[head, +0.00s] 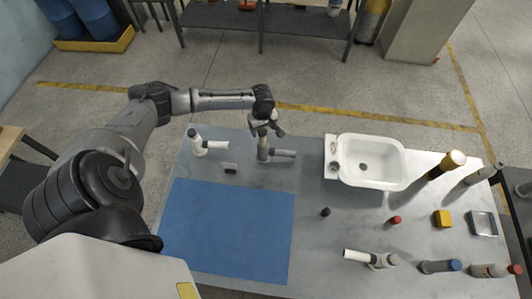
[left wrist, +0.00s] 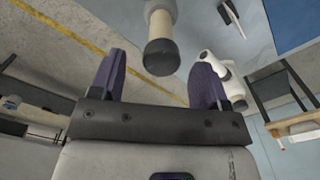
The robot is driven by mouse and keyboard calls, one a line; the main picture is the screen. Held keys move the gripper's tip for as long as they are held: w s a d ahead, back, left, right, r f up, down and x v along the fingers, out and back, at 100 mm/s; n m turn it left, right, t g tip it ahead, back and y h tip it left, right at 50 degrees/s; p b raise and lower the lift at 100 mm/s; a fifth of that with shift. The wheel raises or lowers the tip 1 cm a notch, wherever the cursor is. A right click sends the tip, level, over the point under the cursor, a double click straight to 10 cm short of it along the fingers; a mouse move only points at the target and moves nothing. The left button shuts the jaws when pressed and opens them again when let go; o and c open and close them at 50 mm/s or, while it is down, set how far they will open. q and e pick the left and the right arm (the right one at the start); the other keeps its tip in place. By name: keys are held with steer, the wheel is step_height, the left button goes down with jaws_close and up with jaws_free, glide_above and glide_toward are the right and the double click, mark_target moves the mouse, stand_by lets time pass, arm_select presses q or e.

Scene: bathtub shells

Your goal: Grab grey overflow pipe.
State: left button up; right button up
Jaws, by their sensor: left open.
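The grey overflow pipe (head: 263,152) stands at the back of the table, with a side branch pointing right. In the left wrist view a pale pipe (left wrist: 160,22) with a dark end shows ahead of the fingers, near the middle; it appears to be the same pipe. My left gripper (head: 267,129) is open above the top of the pipe in the head view. In the left wrist view its two purple fingers (left wrist: 158,78) are wide apart, with nothing gripped between them. My right gripper is not in view.
A blue mat (head: 228,230) lies in front. A white tub (head: 370,162) is to the right. Another pipe (head: 372,258), bottles and a yellow block (head: 442,219) occupy the right side.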

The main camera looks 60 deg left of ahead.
arm_select(q)
steer(key=shift+s+d+f, duration=0.1)
steer(key=shift+d+f, duration=0.05)
steer(key=shift+f, duration=2.25)
jaws_close()
